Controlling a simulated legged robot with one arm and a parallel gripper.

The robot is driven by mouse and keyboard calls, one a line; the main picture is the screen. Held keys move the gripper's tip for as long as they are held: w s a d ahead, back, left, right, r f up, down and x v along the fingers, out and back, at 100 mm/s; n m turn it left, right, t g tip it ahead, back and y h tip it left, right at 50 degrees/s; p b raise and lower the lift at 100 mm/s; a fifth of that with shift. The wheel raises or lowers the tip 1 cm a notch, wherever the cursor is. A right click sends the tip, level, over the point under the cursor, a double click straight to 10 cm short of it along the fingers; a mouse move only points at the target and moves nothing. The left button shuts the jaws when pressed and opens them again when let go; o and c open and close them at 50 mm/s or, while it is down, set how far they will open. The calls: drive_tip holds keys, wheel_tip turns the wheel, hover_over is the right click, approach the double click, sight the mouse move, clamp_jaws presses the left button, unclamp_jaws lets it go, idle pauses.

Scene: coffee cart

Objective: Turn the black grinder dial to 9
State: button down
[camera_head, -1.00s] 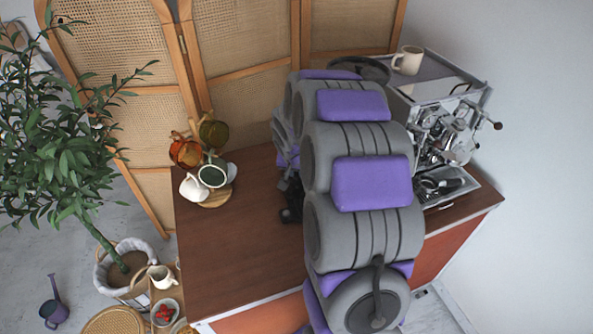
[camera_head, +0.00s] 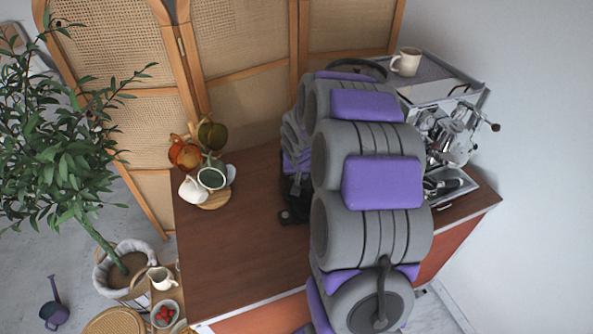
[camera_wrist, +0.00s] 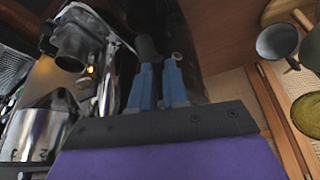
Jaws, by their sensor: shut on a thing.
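To the left is a shiny metal grinder body (camera_wrist: 38,125) with numerals that look like 3 and 2. A black round fitting (camera_wrist: 75,42) stands above it, with a small orange light. In the head view, my arm covers the gripper and most of the grinder; only a black part (camera_head: 292,208) shows at the arm's left.
The espresso machine (camera_head: 445,135) stands right of my arm, with a cream mug (camera_head: 406,62) on top. The counter middle (camera_head: 240,245) is clear. Woven screens (camera_head: 245,100) stand behind.

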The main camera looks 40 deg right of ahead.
drive_tip(key=shift+s+d+f+n, duration=0.1)
drive_tip(key=shift+s+d+n, duration=0.15)
drive_tip(key=shift+n, duration=0.25)
drive_tip(key=c, duration=1.1)
unclamp_jaws()
drive_tip(key=shift+s+a, duration=0.1)
drive_tip(key=shift+s, duration=0.05)
drive_tip(key=p+v, duration=0.1)
drive_tip(key=v, duration=1.6)
